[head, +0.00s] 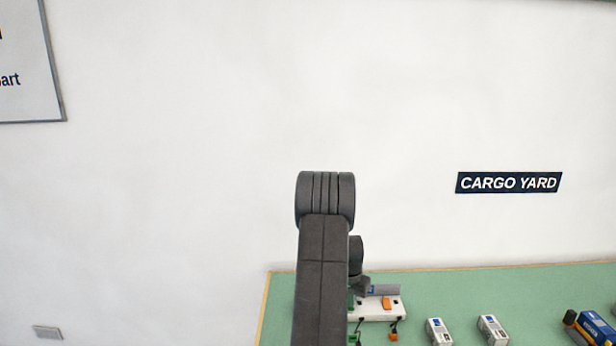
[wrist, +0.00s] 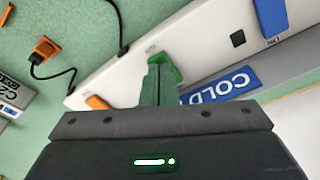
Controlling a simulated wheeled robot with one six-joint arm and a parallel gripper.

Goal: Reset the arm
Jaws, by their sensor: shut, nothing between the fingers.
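My arm rises in front of the head camera and hides most of my gripper. Part of my gripper (head: 360,286) shows beside the arm, low over the white strip at the back of the green table. In the wrist view my gripper (wrist: 158,85) is shut, its fingers together and with nothing between them. The fingers point at the white strip (wrist: 110,75), close to a green piece (wrist: 166,66) on it. The fingers partly cover this piece, and I cannot tell whether they touch it.
The green table (head: 450,290) bears two small white containers (head: 438,331) (head: 493,329) and a blue container (head: 597,327) at the right. An orange plug (wrist: 46,47) on a black cable lies beside the strip. A grey bar with a blue COLD label (wrist: 222,84) runs along it.

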